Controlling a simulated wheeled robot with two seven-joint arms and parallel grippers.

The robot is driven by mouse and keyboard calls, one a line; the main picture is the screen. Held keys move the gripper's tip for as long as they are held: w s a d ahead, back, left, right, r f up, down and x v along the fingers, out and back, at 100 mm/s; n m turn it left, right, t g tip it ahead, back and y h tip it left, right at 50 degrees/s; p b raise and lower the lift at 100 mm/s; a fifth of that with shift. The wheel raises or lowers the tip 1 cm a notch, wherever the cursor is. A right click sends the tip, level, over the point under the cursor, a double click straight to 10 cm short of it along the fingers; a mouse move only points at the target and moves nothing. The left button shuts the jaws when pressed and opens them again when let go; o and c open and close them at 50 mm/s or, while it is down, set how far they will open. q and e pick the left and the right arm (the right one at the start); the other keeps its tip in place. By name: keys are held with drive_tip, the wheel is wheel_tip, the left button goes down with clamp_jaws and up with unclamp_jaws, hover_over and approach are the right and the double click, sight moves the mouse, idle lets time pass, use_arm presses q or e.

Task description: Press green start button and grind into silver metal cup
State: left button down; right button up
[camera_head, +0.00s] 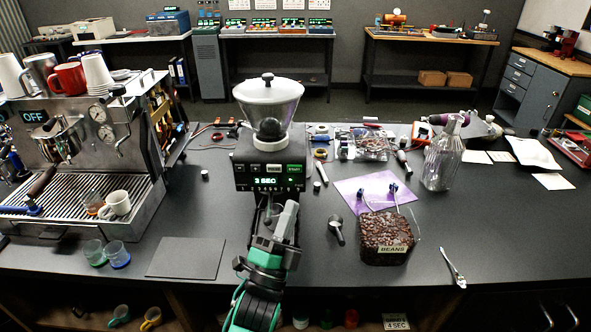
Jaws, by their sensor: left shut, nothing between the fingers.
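The grinder (244,176) stands at the middle of the counter, with a clear, white-lidded hopper (268,104) on top. Its display (264,181) reads "3 SEC". A green start button (294,169) is on the right of its front panel. My left gripper (271,203) is shut and empty, just below and in front of the panel, and hides the grinder's lower front. I cannot tell whether it touches the grinder. No silver cup shows under the grinder; that spot is hidden by my arm. A silver metal cup (40,70) stands on top of the espresso machine. My right gripper is out of view.
The espresso machine (75,140), reading "OFF", fills the left, with a white cup (118,203) on its tray. A flat dark mat (186,258), a bean container (386,238), a dark handled tool (336,229) and a metal bottle (441,158) lie around. The front right counter is mostly clear.

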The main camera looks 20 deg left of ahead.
sight(295, 169)
use_arm(q)
drive_tip(key=shift+s+d+r+m+t+h, duration=0.15)
drive_tip(key=shift+r+m+t+h, duration=0.15)
drive_tip(key=shift+r, duration=0.15)
drive_tip(key=shift+w+a+b, duration=0.15)
drive_tip(key=shift+w+a, duration=0.25)
drive_tip(key=shift+w, duration=1)
drive_tip(key=shift+w+a+b, duration=0.2)
drive_tip(key=shift+w+a, duration=0.25)
drive_tip(key=shift+w, duration=1)
drive_tip(key=shift+w+a+b, duration=0.15)
drive_tip(key=shift+w+a, duration=0.25)
drive_tip(key=shift+w, duration=1)
drive_tip(key=shift+w, duration=0.15)
